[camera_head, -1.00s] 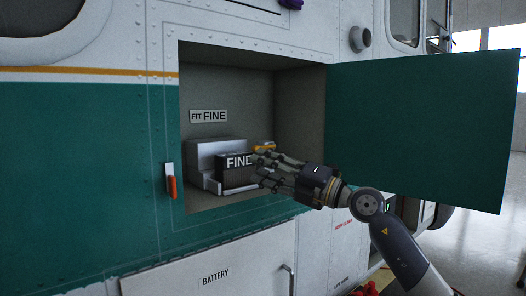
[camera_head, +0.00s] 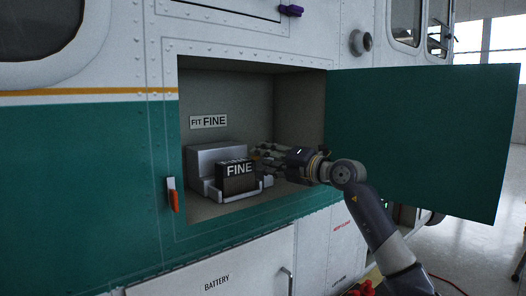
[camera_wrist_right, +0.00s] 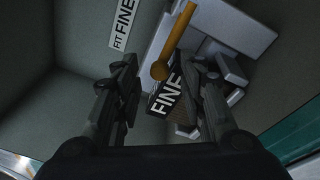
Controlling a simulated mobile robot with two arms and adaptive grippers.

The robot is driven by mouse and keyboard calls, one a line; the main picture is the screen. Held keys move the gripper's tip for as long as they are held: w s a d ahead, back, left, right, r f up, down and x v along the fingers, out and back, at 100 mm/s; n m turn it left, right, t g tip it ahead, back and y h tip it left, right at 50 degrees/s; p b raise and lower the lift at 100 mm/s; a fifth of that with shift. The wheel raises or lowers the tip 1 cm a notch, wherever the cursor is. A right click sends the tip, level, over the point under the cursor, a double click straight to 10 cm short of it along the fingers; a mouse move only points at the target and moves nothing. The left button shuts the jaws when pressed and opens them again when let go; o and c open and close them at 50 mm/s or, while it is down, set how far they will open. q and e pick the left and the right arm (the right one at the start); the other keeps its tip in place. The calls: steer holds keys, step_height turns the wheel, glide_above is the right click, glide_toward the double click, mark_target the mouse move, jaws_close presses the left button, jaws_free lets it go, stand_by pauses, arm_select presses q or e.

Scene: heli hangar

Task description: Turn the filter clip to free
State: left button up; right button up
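The black filter block marked FINE (camera_head: 238,178) sits in a light grey holder (camera_head: 215,157) inside the open wall compartment. It also shows in the right wrist view (camera_wrist_right: 168,100). A yellow bar with a round end, seemingly the filter clip (camera_wrist_right: 172,42), shows beside the filter in the right wrist view. I cannot make it out clearly in the head view. My right gripper (camera_head: 264,158) is inside the compartment at the filter's right side. In the wrist view its fingers (camera_wrist_right: 165,88) are apart, with the clip's round end beyond the gap between them. My left gripper is not in view.
A green door (camera_head: 420,140) stands open at the right of the compartment. A FIT FINE label (camera_head: 208,121) is on the back wall. An orange-red handle (camera_head: 173,200) is outside at the left. The compartment's lower edge lies below my gripper.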

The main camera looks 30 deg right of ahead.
steer(key=shift+w+a, duration=0.15)
steer(key=shift+w, duration=0.3)
steer(key=shift+c, duration=0.3)
